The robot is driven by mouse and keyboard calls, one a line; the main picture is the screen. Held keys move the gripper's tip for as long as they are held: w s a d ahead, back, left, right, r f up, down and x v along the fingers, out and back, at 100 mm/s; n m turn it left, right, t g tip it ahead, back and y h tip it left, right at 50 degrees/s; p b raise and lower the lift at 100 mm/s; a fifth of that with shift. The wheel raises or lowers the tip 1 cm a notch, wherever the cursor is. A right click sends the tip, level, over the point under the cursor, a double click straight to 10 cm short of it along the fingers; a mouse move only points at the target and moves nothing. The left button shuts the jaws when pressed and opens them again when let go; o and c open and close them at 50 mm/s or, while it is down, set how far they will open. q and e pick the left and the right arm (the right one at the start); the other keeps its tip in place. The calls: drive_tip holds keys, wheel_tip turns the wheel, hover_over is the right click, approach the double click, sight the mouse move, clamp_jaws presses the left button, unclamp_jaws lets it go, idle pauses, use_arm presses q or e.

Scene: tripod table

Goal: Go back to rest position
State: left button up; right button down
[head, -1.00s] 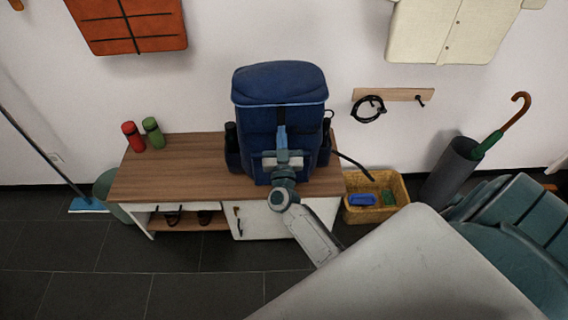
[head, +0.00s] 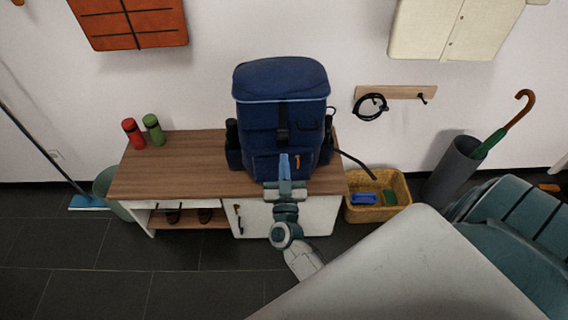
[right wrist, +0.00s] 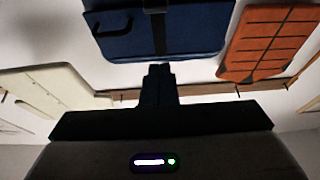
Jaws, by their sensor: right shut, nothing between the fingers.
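My right gripper (head: 284,164) is shut and empty. In the head view it is in front of the lower front of a blue backpack (head: 280,90), over the front edge of a wooden-topped bench (head: 180,165). The backpack stands upright on the bench. In the right wrist view the shut fingers (right wrist: 157,72) point toward the backpack (right wrist: 185,35), whose lower part shows at the top. I cannot tell whether the fingertips touch it. My left gripper is not in view.
Red (head: 132,132) and green (head: 154,130) bottles stand on the bench's left end. A yellow basket (head: 402,190) sits on the floor to the right, near a dark umbrella stand (head: 452,172). A mop (head: 88,202) leans at left. Dark floor (head: 100,270) in front is clear.

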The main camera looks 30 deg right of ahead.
idle(0.3)
